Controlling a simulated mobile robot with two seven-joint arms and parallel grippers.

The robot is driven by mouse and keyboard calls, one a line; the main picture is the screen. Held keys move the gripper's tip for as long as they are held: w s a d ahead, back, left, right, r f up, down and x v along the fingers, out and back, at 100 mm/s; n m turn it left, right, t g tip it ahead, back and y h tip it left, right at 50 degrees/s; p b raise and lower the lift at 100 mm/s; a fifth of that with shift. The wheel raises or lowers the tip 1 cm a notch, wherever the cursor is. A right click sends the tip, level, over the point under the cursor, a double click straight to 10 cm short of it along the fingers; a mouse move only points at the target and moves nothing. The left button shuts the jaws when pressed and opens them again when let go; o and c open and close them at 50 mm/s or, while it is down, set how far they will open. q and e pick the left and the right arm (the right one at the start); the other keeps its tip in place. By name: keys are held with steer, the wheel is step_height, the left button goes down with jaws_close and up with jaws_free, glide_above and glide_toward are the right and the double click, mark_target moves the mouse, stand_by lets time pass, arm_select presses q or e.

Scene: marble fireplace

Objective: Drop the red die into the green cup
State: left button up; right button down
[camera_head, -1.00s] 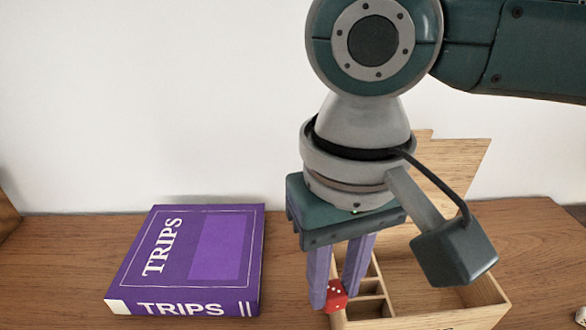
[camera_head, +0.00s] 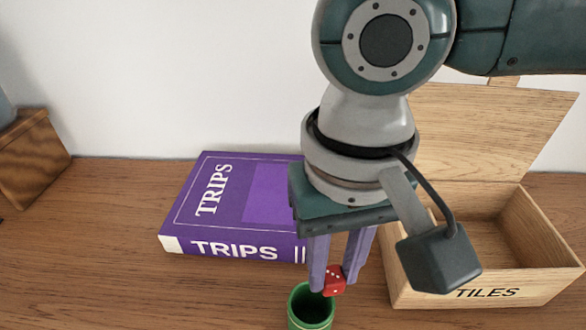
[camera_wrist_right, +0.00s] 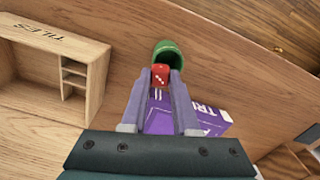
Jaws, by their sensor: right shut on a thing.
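The red die (camera_head: 335,281) with white pips is held between the purple fingertips of my right gripper (camera_head: 334,284), above the table. The green cup (camera_head: 311,308) stands upright on the table, its open mouth just below and slightly left of the die in the head view; the picture's lower edge cuts off its base. In the right wrist view the die (camera_wrist_right: 160,75) sits between the fingertips and overlaps the opening of the cup (camera_wrist_right: 169,49). The die is outside the cup. My left gripper does not show.
A purple book marked TRIPS (camera_head: 225,250) lies left of the gripper. An open wooden box marked TILES (camera_head: 530,287) with small compartments stands to the right, its lid raised. A brown wooden object (camera_head: 35,158) is at the far left. The wooden table (camera_head: 110,235) is clear at front left.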

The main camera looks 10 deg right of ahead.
mark_target(332, 276)
steer(key=shift+f, duration=0.35)
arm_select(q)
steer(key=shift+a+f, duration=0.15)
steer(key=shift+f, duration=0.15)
arm_select(e)
steer(key=shift+r, duration=0.1)
steer(key=c, duration=0.6)
jaws_free()
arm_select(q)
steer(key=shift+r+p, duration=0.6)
arm_select(e)
step_height(332, 276, up, 10)
steer(key=shift+a, duration=0.1)
